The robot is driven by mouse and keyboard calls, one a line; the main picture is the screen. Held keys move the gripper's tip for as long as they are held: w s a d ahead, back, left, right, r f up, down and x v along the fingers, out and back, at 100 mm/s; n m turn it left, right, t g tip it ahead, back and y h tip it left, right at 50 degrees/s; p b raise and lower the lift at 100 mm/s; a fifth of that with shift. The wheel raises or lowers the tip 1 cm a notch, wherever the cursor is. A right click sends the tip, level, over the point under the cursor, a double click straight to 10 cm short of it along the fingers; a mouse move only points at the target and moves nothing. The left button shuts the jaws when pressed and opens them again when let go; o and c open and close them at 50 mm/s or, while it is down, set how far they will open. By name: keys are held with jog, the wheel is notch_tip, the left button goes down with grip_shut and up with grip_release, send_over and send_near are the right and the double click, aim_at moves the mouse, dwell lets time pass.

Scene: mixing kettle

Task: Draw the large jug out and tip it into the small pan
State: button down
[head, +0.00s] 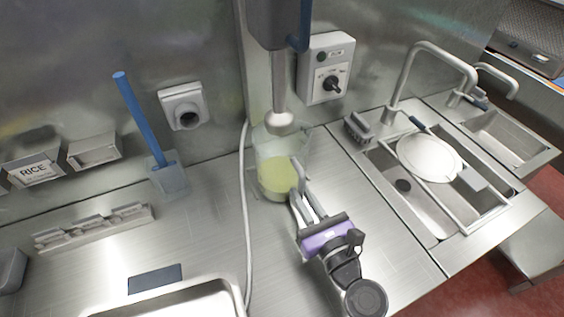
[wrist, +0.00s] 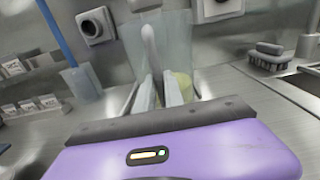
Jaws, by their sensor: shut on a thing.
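The large jug (head: 276,172) is clear, holds yellow-green liquid, and stands upright under a steel mixer shaft. In the wrist view the jug (wrist: 178,40) is straight ahead, with its pale handle (wrist: 149,42) towards me. My gripper (head: 299,190) is shut on the handle; the wrist view shows its fingers (wrist: 157,88) on either side of it. A steel pan (head: 180,300) with a pale rim is cut off at the front edge of the head view. I cannot tell if this is the small pan.
The mixer shaft (head: 280,100) ends in a rounded head at the jug's mouth. A white cable (head: 247,220) runs down the counter left of the jug. A sink (head: 400,187) with a round pale dish (head: 428,157) is at right. A blue-handled tool (head: 138,115) stands at left.

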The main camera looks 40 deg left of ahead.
jog(key=shift+r, duration=0.1)
jog(key=p+v, duration=0.2)
jog(key=v, duration=1)
jog(key=shift+d+f, duration=0.15)
jog(key=shift+f, duration=0.2)
dwell(0.6)
jog(key=c, duration=0.9)
grip_release()
jog(key=shift+f, duration=0.2)
jog(key=shift+r, duration=0.1)
jog(key=shift+p+v, duration=0.65)
jog(key=shift+v, duration=2.9)
